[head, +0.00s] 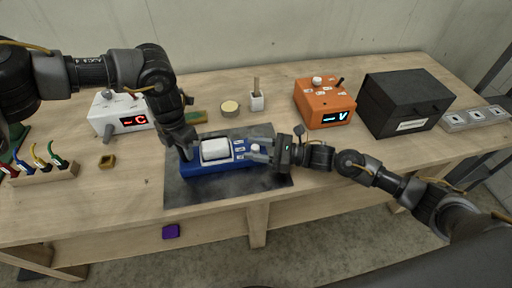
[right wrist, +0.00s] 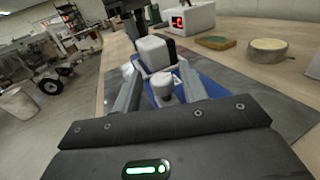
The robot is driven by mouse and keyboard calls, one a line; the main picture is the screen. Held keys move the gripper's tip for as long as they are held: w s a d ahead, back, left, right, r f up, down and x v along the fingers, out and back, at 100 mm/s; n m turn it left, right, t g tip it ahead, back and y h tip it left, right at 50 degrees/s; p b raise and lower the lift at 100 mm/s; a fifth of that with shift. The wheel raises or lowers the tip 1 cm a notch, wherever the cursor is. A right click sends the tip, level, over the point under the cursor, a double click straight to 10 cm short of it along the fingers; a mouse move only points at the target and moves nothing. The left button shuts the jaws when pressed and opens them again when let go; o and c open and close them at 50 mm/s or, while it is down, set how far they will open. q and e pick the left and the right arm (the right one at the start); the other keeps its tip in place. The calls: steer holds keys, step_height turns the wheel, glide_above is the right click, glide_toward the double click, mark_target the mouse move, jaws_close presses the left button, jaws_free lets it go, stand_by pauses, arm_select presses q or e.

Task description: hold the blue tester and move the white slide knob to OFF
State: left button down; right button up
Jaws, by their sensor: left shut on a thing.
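The blue tester (head: 212,168) lies on a dark mat on the table, with a white block-like part (head: 215,149) on top and small white labels near its right end. My left gripper (head: 186,150) is shut on the tester's left end. The white slide knob (head: 255,149) is at the tester's right end; it also shows in the right wrist view (right wrist: 162,86). My right gripper (head: 259,150) is at that end, its two fingers (right wrist: 158,88) apart on either side of the knob. The label text is too small to read.
The dark mat (head: 185,195) lies under the tester. Behind stand a white box with a red display (head: 122,115), a round tan-topped dish (head: 230,108), a white holder (head: 257,101), an orange meter (head: 325,103) and a black box (head: 405,103). A cable rack (head: 45,175) stands left.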

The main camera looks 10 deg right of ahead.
arm_select(q)
steer(key=shift+s, duration=0.1)
arm_select(e)
steer(key=v, duration=1.2)
arm_select(q)
steer(key=c, duration=1)
jaws_free()
steer(key=shift+o, duration=0.2)
step_height(320, 180, up, 12)
arm_select(e)
steer(key=shift+f, duration=0.1)
arm_select(q)
steer(key=shift+d, duration=0.15)
arm_select(e)
steer(key=shift+d, duration=0.1)
